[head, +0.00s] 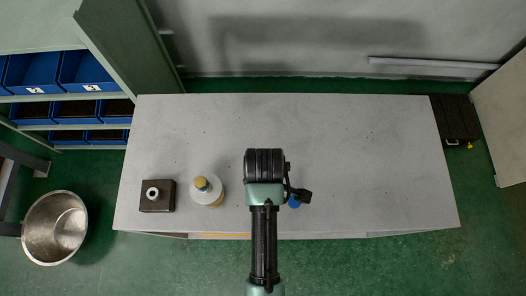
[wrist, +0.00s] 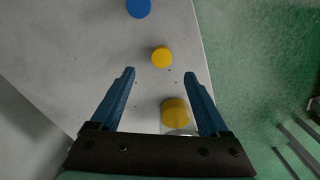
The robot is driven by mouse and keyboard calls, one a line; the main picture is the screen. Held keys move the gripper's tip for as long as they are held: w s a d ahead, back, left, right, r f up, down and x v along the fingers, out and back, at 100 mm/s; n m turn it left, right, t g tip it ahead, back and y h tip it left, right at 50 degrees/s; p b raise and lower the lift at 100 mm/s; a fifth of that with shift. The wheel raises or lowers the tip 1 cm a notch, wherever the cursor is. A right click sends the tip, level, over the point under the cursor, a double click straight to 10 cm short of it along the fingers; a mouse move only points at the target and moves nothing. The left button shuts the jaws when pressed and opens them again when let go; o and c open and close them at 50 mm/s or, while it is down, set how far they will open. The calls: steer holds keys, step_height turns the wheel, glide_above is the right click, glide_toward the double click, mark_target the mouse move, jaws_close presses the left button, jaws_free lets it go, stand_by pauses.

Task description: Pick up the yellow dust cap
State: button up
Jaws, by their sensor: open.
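The yellow dust cap (wrist: 161,57) is a small round disc on the grey bench top. In the wrist view it lies just beyond my fingertips, roughly centred between them. My gripper (wrist: 158,76) is open with nothing held between its blue fingers. In the head view my arm covers the bench there, so neither the cap nor the fingers show. A blue round cap (wrist: 138,8) lies farther on at the top of the wrist view. It also shows partly in the head view (head: 294,203), right of my arm.
A dark block (head: 158,197) with a pale ring is farther left. The back of the bench (head: 350,130) is clear.

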step_height(320, 180, down, 3)
steer(key=shift+r, duration=0.15)
steer(key=f, duration=0.5)
steer(key=shift+s+f, duration=0.1)
steer(key=shift+s, duration=0.1)
jaws_close()
